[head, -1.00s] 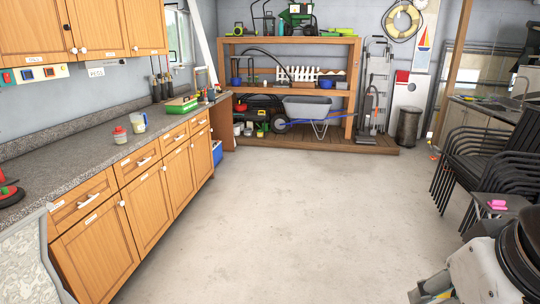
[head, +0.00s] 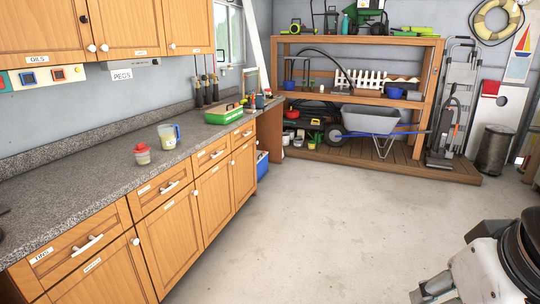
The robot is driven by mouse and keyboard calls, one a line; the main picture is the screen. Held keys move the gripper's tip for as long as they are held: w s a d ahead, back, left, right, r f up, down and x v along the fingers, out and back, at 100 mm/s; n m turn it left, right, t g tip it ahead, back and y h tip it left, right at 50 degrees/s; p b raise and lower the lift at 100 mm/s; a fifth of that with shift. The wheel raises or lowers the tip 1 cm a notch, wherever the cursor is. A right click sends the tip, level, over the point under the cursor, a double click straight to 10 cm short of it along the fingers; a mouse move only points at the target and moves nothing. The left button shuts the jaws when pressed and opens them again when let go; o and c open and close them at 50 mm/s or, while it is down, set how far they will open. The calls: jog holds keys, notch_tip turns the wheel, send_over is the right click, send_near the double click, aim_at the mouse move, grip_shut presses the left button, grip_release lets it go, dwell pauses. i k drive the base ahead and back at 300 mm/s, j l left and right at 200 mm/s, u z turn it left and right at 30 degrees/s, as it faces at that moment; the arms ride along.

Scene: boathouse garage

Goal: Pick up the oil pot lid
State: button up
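A small pot (head: 142,158) with a reddish lid (head: 141,149) stands upright on the grey speckled counter (head: 60,195) in the head view. The lid appears to sit on top of the pot; I cannot read any label on it. The front of my arm shows at the lower right, far from the pot, with what looks like my gripper (head: 425,292) at the picture's bottom edge. It is partly cut off, and its fingers cannot be made out clearly.
A measuring jug (head: 168,136) with a blue handle stands right behind the pot. Wooden cabinets (head: 168,230) run below. The concrete floor (head: 330,230) is clear. A wheelbarrow (head: 370,119) stands by the back shelf.

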aim_at(141, 147)
jog(key=i+l, duration=0.15)
jog(key=i, duration=1.3)
jog(key=i+j+u, duration=0.2)
jog(key=i+u, duration=0.15)
jog(key=u, duration=0.15)
jog(key=i+u, duration=0.75)
jog(key=u, duration=0.2)
jog(key=i+u, duration=0.3)
jog(key=i, duration=0.25)
jog(key=i+u, duration=0.3)
jog(key=i, duration=0.3)
